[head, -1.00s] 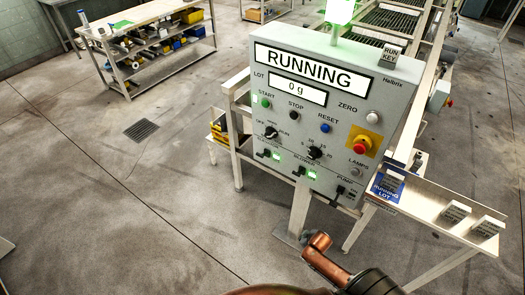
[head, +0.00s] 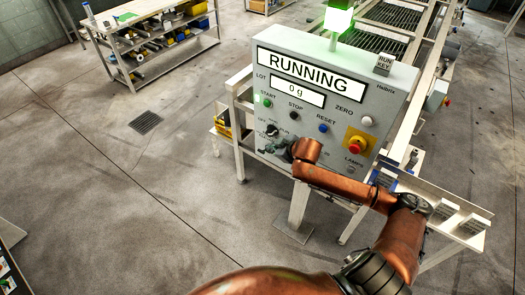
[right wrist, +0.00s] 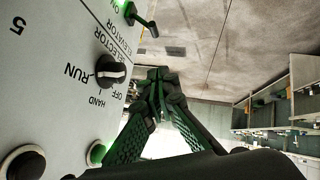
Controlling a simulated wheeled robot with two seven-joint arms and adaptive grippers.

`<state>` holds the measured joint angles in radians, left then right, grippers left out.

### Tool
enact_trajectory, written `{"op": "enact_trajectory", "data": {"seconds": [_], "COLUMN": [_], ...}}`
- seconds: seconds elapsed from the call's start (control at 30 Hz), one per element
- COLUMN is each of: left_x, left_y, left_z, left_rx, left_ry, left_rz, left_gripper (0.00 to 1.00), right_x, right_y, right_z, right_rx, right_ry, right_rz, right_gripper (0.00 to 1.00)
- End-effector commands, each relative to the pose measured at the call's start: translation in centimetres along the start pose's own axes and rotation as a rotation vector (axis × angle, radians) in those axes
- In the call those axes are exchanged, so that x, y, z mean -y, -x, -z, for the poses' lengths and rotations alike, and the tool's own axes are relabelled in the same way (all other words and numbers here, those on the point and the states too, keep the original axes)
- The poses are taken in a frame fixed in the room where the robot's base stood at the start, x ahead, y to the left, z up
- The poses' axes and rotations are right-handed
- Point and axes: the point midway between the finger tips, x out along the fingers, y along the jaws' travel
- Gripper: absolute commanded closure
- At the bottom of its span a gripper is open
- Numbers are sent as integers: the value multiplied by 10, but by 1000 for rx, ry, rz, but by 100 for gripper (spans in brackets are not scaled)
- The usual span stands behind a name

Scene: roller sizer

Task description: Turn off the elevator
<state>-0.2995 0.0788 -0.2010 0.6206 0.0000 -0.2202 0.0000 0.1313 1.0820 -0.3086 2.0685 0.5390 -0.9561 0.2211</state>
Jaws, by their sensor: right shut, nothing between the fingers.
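The control panel (head: 325,80) reads RUNNING. In the right wrist view the elevator switch (right wrist: 143,20) is a small black toggle near the top, with a lit green lamp (right wrist: 129,10) and an ON label beside it. My right gripper (right wrist: 158,78) is shut and empty, in front of the panel near the selector knob (right wrist: 111,71); I see no contact. My left gripper is not in view.
The green start button (right wrist: 97,153) is near the gripper in the wrist view. A red emergency stop (head: 355,146) on a yellow plate sits at the panel's right. A shelf of parts (head: 150,40) stands at the back left.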

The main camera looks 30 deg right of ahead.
Motion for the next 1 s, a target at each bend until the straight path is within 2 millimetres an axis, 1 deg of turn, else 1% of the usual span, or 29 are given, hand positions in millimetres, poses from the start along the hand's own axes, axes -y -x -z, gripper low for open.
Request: {"op": "enact_trajectory", "data": {"seconds": [0.17,0.27,0.37,0.47,0.6,0.77,0.9,1.0], "left_x": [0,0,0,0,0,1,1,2], "left_y": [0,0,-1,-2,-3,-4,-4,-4], "left_z": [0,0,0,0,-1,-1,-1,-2], "left_rx": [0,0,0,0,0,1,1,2], "left_ry": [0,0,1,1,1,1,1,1], "left_rz": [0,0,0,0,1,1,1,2], "left_gripper": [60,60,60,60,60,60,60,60], "right_x": [0,-1,0,0,0,0,0,0], "right_y": [-1,-7,-20,-39,-69,-100,-116,-123], "right_z": [0,-1,0,0,0,0,-17,-23], "right_rx": [0,0,-1,-1,-1,0,3,2], "right_ry": [0,-1,-3,-4,-4,-3,-1,-1], "right_rz": [-1,-1,-1,0,-1,-1,-1,0], "right_gripper": [100,100,100,100,100,100,100,100]}}
